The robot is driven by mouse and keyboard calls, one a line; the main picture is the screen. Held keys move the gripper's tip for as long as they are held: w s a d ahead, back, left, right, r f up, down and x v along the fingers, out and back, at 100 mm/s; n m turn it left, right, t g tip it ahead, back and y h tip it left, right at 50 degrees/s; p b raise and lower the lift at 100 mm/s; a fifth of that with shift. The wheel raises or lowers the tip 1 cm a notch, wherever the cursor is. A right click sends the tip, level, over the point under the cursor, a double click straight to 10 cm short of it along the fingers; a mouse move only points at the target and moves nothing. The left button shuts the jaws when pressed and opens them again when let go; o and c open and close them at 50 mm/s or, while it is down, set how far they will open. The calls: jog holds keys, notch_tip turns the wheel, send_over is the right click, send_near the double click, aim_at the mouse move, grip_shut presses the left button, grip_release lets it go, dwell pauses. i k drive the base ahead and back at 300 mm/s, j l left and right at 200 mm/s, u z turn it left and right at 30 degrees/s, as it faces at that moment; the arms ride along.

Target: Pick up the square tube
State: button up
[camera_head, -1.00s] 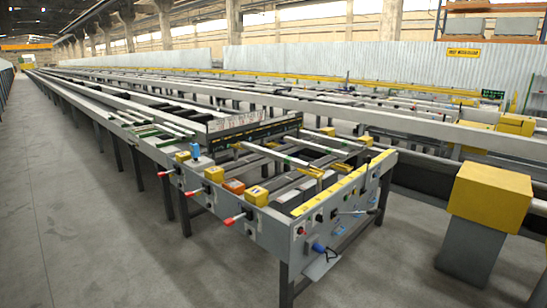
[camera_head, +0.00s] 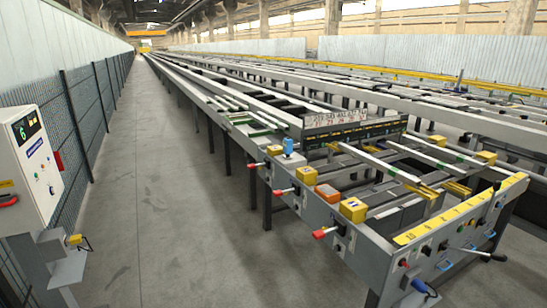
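The long grey runout table (camera_head: 300,202) runs from the front right into the distance. Several pale metal lengths lie on it, among them a light bar (camera_head: 382,163) across the near bay and thinner bars (camera_head: 232,104) farther along. I cannot tell from here which of them is the square tube. My gripper is not in view.
A grey control cabinet (camera_head: 30,165) with a lit display stands at the left, beside a dark mesh fence (camera_head: 82,100). A clear concrete aisle (camera_head: 150,210) runs between fence and table. Red-tipped handles (camera_head: 320,233) stick out from the table into the aisle.

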aim_at(402, 176)
jog(key=i+j+u, duration=0.35)
jog(key=i, duration=0.55)
jog(key=i+u, duration=0.3)
jog(key=i, duration=0.65)
jog(key=i+l+z, duration=0.2)
jog(key=z, duration=0.25)
jog(key=i+l+z, duration=0.1)
jog(key=i+z, duration=0.55)
jog(key=z, duration=0.25)
jog(key=i+j+z, duration=0.1)
jog(key=i+z, duration=0.2)
jog(key=z, duration=0.15)
jog(key=i+j+z, duration=0.2)
jog(key=z, duration=0.25)
jog(key=i+j+z, duration=0.3)
jog(key=z, duration=0.15)
jog(key=i+j+z, duration=0.2)
jog(key=j+z, duration=0.25)
